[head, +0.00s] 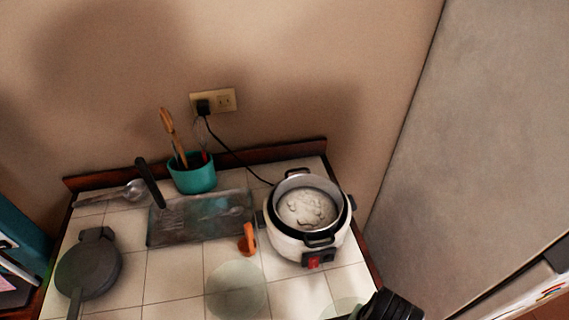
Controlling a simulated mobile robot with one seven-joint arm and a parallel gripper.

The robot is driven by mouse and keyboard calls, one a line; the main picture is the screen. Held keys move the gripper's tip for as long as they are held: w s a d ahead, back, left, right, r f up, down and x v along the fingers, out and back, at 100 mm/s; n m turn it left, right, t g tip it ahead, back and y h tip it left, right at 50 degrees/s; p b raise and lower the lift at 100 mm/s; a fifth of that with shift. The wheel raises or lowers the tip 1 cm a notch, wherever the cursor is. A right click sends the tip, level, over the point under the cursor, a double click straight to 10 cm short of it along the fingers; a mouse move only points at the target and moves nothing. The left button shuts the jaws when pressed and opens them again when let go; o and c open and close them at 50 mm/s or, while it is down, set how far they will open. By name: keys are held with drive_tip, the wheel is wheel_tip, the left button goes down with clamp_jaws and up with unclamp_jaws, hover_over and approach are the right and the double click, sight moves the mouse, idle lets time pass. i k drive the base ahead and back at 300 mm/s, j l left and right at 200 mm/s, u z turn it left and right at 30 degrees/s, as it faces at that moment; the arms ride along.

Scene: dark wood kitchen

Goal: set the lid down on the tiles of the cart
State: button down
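The white tiled top of the cart (170,275) fills the lower middle of the head view. A round, see-through glass disc (236,289) lies on the front tiles; it looks like a lid, but I cannot be sure. Part of a second pale glass piece (343,307) shows at the bottom edge, beside my gripper (388,307). My gripper is black and cut off by the lower edge at the cart's front right corner. Its fingertips are not clear, so I cannot tell whether it holds this glass piece.
An uncovered white cooker (291,243) with pale contents stands at the right, plugged into the wall outlet (226,99). A teal utensil holder (193,176), glass tray (158,229), small orange item (247,239) and dark round pan (88,268) occupy other tiles. Front left-middle tiles are bare.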

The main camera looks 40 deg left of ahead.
sight(165, 289)
drive_tip(key=k+j, duration=0.9)
drive_tip(key=i+j, duration=0.15)
drive_tip(key=i, duration=0.25)
drive_tip(key=i+j, duration=0.1)
drive_tip(key=i, duration=0.25)
